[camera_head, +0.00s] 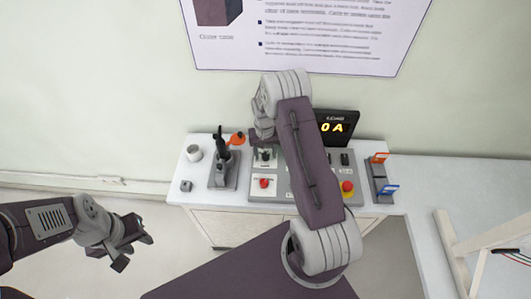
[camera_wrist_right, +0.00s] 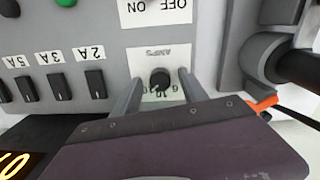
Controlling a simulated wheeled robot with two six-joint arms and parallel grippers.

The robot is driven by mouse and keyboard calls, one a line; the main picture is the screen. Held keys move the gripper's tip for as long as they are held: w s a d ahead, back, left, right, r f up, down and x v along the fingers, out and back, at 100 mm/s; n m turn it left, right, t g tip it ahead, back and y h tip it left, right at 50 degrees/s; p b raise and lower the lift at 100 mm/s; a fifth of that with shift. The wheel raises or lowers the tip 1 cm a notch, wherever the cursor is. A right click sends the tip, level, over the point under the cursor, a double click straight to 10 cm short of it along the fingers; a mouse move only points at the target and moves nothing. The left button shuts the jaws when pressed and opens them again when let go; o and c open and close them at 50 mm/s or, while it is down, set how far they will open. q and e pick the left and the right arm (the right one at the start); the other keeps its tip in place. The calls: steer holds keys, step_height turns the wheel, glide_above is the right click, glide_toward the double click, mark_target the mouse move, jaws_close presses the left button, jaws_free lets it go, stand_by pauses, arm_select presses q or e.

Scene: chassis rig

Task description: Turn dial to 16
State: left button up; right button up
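The dial (camera_wrist_right: 159,80) is a small black knob on a white plate marked AMPS, seen upside down in the right wrist view. A few small numbers sit along its lower side, partly hidden by my gripper; I cannot tell which one it points at. My right gripper (camera_wrist_right: 160,88) has its two grey fingers apart, one on each side of the dial, with gaps visible between them and the knob. In the head view the same white dial plate (camera_head: 265,157) shows beside my right arm. My left gripper (camera_head: 135,253) is open and empty, left of the bench.
The display (camera_head: 333,127) reads 0 A. A joystick (camera_head: 222,165) and a white cup (camera_head: 194,153) stand left of the panel. Red buttons (camera_head: 347,187), labelled switches (camera_wrist_right: 95,84) and an orange-and-blue handled unit (camera_head: 381,180) are nearby.

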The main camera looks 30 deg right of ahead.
mark_target(265, 155)
steer(key=shift+r, duration=0.4)
step_height(265, 155, up, 8)
steer(key=b, duration=0.1)
steer(key=shift+r+b, duration=0.15)
steer(key=shift+b, duration=0.15)
steer(key=shift+a, duration=0.1)
